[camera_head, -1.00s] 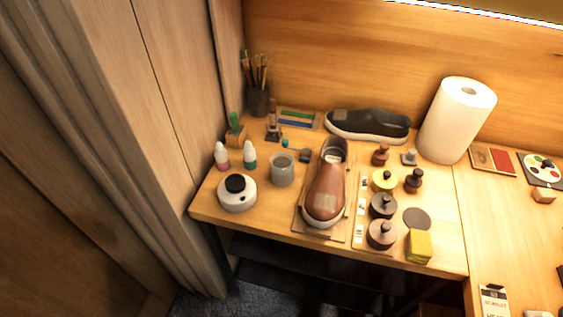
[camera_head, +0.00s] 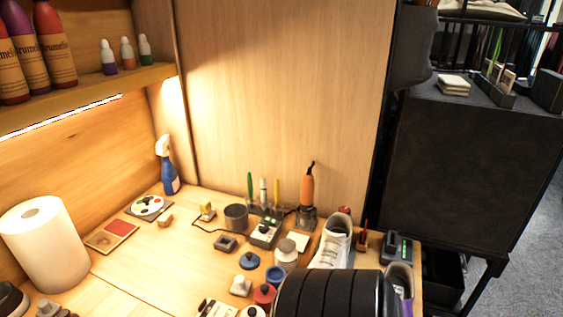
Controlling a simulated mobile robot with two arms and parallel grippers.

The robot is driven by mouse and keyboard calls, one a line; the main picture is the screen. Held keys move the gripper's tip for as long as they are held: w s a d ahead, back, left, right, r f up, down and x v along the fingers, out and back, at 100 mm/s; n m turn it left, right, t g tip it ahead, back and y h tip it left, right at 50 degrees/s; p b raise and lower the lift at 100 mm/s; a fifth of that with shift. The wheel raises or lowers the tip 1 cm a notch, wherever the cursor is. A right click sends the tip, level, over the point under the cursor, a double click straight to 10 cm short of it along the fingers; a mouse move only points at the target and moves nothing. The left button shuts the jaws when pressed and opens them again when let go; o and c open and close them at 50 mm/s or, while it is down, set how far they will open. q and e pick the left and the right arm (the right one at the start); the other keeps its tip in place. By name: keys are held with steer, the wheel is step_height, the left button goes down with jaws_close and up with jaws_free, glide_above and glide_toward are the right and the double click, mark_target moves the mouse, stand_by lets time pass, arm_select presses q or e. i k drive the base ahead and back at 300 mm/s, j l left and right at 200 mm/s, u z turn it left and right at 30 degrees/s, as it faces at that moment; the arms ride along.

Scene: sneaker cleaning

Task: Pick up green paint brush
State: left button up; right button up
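A slim green-handled tool (camera_head: 250,187), which looks like the green paint brush, stands upright in a small holder (camera_head: 265,233) on the table. A white-handled one (camera_head: 263,192) and a yellow-handled one (camera_head: 276,191) stand beside it to the right. Its lower end is hidden in or behind the holder. Neither of my grippers shows in this view. A dark ribbed cylinder, apparently part of my own arm, covers the bottom centre right.
An orange tool (camera_head: 307,186) stands right of the holder, and a grey cup (camera_head: 236,217) left of it. In front are several small jars and a white sneaker (camera_head: 334,242). A blue spray bottle (camera_head: 166,167) stands behind. A paper towel roll (camera_head: 46,243) is at left.

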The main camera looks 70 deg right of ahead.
mark_target(250, 182)
steer(key=z, duration=2.3)
